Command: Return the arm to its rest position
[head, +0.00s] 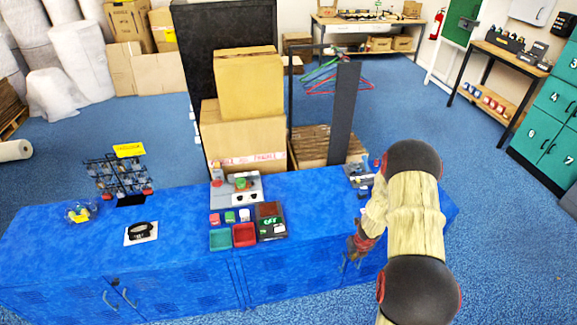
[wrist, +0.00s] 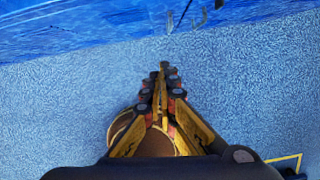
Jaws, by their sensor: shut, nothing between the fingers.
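My arm reaches forward on the right side of the head view. My gripper (head: 361,243) hangs at the front edge of the blue counter (head: 180,250), near its right end. In the wrist view my gripper (wrist: 163,72) has its fingers together with nothing between them. Below the fingertips in that view are blue carpet and the counter's blue front (wrist: 70,30) at the top. Part of the gripper is hidden behind my arm in the head view.
On the counter stand a dark wire rack (head: 118,175), a black item on a white card (head: 141,232), green (head: 221,239) and red (head: 244,235) trays, and small items. Large cartons (head: 245,140) stand behind. Blue carpet is clear at right.

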